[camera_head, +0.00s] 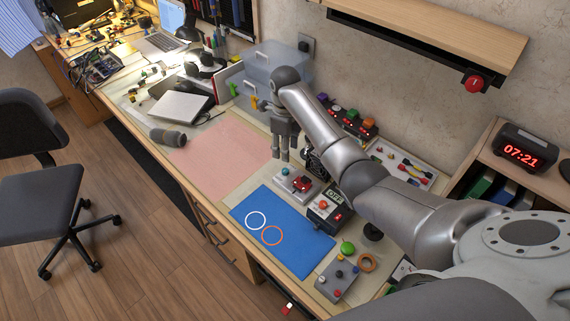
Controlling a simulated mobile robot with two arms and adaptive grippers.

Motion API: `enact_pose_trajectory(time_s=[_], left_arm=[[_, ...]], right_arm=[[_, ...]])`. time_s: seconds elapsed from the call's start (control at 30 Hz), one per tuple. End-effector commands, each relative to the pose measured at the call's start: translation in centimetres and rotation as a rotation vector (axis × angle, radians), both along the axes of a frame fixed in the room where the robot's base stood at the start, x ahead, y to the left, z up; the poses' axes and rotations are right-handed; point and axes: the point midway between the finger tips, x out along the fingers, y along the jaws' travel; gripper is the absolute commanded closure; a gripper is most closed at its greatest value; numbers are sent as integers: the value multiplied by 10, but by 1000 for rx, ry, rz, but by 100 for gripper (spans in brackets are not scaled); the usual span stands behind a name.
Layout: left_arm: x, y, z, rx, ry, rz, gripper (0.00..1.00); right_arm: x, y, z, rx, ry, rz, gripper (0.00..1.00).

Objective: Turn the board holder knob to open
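A red knob (474,82) sits at the right end of a black rail (420,48) under the wooden wall shelf; it looks like the board holder knob, but I cannot be sure. My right gripper (281,155) is over the workbench, left of and well away from this knob. Its fingers point down with a small gap between them, and nothing shows between them. My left gripper is not in view.
The workbench carries a blue mat (290,245), a pink mat (222,152), a grey button box (338,278) and a clear bin (276,62). A clock (522,150) stands on the right shelf. A chair (40,190) is at left.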

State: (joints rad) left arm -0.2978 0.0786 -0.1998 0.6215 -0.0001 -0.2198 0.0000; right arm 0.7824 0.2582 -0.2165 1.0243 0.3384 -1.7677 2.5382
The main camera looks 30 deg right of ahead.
Motion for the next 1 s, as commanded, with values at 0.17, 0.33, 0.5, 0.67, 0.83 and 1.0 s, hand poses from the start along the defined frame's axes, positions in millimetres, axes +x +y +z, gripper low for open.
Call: enact_pose_trajectory(time_s=[0.17, 0.33, 0.5, 0.67, 0.83, 1.0], left_arm=[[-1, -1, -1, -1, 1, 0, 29], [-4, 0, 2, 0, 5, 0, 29], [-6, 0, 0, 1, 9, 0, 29], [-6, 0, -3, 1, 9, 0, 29], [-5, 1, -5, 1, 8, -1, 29], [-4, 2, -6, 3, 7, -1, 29]], right_arm=[[3, -2, -1, 3, 7, -55, 58], [2, -2, -26, 3, 10, -54, 58], [3, -2, -59, 2, 7, -53, 58], [3, -2, -84, 3, 7, -51, 58], [3, -1, -99, 4, 5, -51, 58], [3, -1, -104, 3, 3, -50, 58]])
